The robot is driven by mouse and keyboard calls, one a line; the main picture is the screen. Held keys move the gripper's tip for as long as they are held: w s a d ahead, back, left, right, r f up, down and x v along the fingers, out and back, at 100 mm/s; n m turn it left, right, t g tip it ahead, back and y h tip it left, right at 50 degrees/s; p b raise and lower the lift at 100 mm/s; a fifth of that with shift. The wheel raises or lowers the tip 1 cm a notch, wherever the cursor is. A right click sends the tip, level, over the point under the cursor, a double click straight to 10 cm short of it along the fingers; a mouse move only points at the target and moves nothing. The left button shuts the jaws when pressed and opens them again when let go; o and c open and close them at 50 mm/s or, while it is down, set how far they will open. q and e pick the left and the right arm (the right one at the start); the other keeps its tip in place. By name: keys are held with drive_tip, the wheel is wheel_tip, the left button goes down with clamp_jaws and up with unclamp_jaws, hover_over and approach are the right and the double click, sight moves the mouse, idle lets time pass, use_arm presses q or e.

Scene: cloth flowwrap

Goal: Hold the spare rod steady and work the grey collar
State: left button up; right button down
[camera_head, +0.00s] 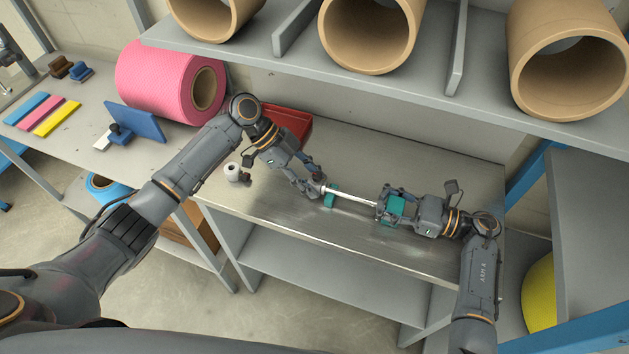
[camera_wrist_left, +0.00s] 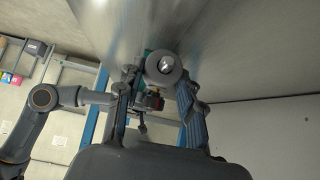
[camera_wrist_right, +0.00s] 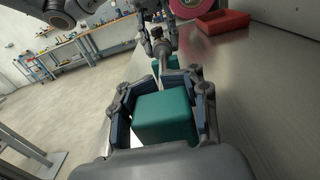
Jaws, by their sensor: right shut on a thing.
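The spare rod (camera_head: 350,197) is a pale, thin rod lying roughly level above the metal bench. A teal block (camera_head: 395,211) is at its right end, and a smaller teal block (camera_head: 331,200) is near its left end. My right gripper (camera_head: 388,207) is shut on the larger teal block, which fills its jaws in the right wrist view (camera_wrist_right: 164,117). The grey collar (camera_wrist_left: 164,68) shows end-on in the left wrist view, around the rod's bright end. My left gripper (camera_wrist_left: 157,82) has its fingers apart on either side of the collar; a gap shows at the left finger.
A shelf (camera_head: 440,105) with large brown tubes overhangs the back. The bench's front is mostly clear.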

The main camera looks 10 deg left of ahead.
use_arm(q)
drive_tip(key=shift+a, duration=0.1)
drive_tip(key=shift+w+a, duration=0.25)
drive_tip(key=shift+a, duration=1.15)
drive_tip(key=shift+w+a, duration=0.25)
drive_tip(key=shift+a, duration=1.1)
drive_tip(key=shift+w+a, duration=0.25)
drive_tip(key=shift+a, duration=1.15)
drive_tip(key=w+a+r+n+t+y, duration=0.1)
drive_tip(key=w+n+t, duration=0.1)
drive_tip(key=w+n, duration=0.2)
drive_tip(key=w+a+r+n+t+y, duration=0.1)
drive_tip(key=w+a+n+t, duration=0.1)
drive_tip(key=w, duration=0.5)
drive_tip(key=w+a+n+t, duration=0.2)
drive_tip(key=w+n+t, duration=0.2)
drive_tip(key=w+n, duration=0.2)
drive_tip(key=shift+w+a+r+y, duration=0.1)
drive_tip(key=shift+a+r+y, duration=0.15)
drive_tip(key=shift+r+y, duration=0.15)
drive_tip(key=shift+f, duration=0.8)
drive_tip(key=shift+f, duration=0.25)
drive_tip(key=shift+f, duration=0.8)
